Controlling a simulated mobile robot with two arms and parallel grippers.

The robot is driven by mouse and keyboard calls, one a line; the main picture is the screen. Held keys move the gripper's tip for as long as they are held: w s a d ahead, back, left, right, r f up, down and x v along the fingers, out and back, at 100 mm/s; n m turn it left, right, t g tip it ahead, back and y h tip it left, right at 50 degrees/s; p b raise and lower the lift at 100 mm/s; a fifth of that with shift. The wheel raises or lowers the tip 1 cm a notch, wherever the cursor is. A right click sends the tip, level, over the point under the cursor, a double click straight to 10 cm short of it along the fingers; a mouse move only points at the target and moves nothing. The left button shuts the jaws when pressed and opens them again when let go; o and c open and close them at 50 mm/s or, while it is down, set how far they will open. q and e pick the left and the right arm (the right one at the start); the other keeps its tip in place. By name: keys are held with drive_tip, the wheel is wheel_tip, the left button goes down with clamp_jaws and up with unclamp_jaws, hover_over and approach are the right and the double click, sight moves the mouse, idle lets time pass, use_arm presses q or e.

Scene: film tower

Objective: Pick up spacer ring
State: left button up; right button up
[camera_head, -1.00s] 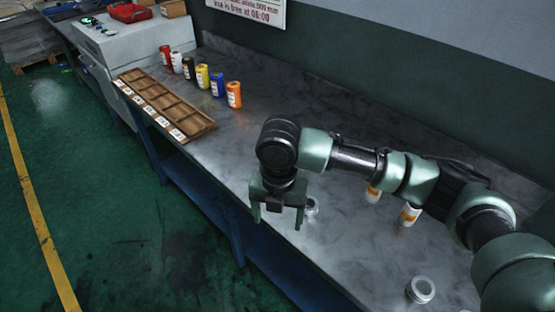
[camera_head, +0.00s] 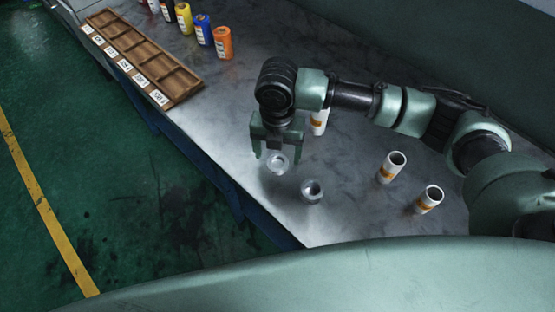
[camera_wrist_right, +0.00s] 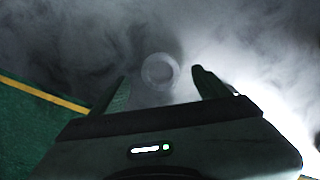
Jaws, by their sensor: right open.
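A pale round ring (camera_head: 277,163) lies on the grey metal worktop near its front edge. A second, darker grey ring-like piece (camera_head: 312,190) with an open top stands just to the right and nearer to me. I cannot tell for sure which is the spacer ring. My right gripper (camera_head: 278,151) points down, open, with the pale ring just below its fingers. In the right wrist view a pale ring (camera_wrist_right: 160,71) shows between and slightly beyond the open fingertips (camera_wrist_right: 160,80). Nothing is held. My left gripper is not in view.
White canisters with orange bands (camera_head: 391,168) stand to the right, one partly behind my right gripper. A wooden compartment tray (camera_head: 150,62) and coloured canisters (camera_head: 222,43) are at the back left. The worktop's front edge drops to green floor.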

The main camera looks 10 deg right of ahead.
drive_tip(key=shift+f, duration=1.4)
drive_tip(key=c, duration=1.3)
drive_tip(key=shift+c, duration=0.9)
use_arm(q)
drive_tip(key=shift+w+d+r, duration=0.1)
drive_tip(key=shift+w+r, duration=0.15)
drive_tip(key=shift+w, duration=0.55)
use_arm(e)
drive_tip(key=shift+r, duration=0.15)
